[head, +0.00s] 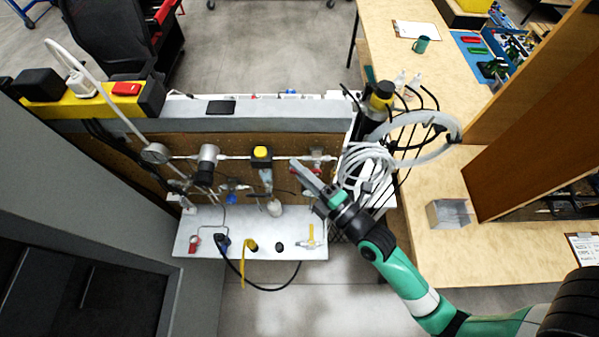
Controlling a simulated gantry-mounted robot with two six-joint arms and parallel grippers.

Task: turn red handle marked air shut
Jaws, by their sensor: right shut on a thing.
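My right gripper (300,168) reaches in from the lower right, with its fingers at the right end of the panel's pipework. It is shut on a red handle (318,170), of which only small red parts show beside the fingers. The handle sits at a valve on the pale horizontal pipe (232,157). The fingers hide most of the handle, so its exact angle cannot be told. The "air" marking is too small to read. My left gripper is not in view.
A coiled pale hose (365,172) hangs just right of the gripper. A yellow-topped valve (262,155) is left of the gripper. Below, a white shelf (222,246) carries small fittings and a yellow strap (246,262).

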